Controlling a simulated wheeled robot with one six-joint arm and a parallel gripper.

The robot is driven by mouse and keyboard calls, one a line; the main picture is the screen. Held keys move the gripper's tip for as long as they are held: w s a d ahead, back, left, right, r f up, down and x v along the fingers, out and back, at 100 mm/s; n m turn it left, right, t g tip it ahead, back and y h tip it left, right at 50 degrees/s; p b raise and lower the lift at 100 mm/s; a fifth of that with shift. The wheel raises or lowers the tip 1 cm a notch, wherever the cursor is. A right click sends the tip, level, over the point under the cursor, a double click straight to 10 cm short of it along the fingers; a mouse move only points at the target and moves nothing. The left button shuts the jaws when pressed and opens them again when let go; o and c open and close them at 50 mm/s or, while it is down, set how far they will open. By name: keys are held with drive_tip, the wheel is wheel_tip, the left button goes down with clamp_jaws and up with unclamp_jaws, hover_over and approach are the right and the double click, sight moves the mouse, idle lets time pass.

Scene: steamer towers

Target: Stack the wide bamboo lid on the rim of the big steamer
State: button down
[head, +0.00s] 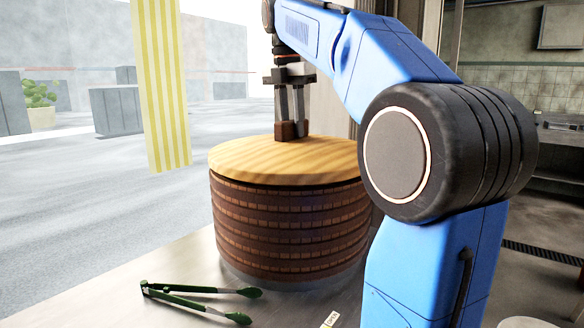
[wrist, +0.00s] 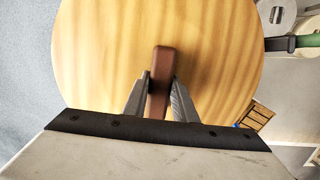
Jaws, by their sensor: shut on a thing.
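The wide bamboo lid (head: 250,159) is a round, light wooden disc with a dark brown handle (head: 287,131). In the head view it lies level over the top of the big steamer (head: 285,225), a dark brown slatted drum. A thin dark line shows between lid and steamer; I cannot tell whether they touch all round. My gripper (head: 292,122) points down from above and is shut on the lid's handle. In the wrist view the lid (wrist: 210,45) fills the middle, with the handle (wrist: 161,70) between both fingers. The lid hides the steamer's rim there.
Green-handled tongs (head: 200,291) lie on the metal table (head: 160,268) in front of the steamer. A small label card (head: 330,319) lies at the front edge. A yellow striped cloth (head: 162,85) hangs at the left behind the table.

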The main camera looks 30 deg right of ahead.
drive_tip(key=shift+f, duration=0.55)
idle(0.4)
drive_tip(key=c, duration=1.4)
unclamp_jaws()
drive_tip(key=shift+o, duration=0.2)
drive_tip(key=shift+f, duration=0.1)
drive_tip(key=shift+s+a+r, duration=0.1)
drive_tip(key=shift+a+r, duration=0.1)
drive_tip(key=shift+r, duration=1.65)
drive_tip(key=shift+s+a+r, duration=0.1)
drive_tip(key=shift+a+r, duration=0.1)
drive_tip(key=shift+r, duration=1.6)
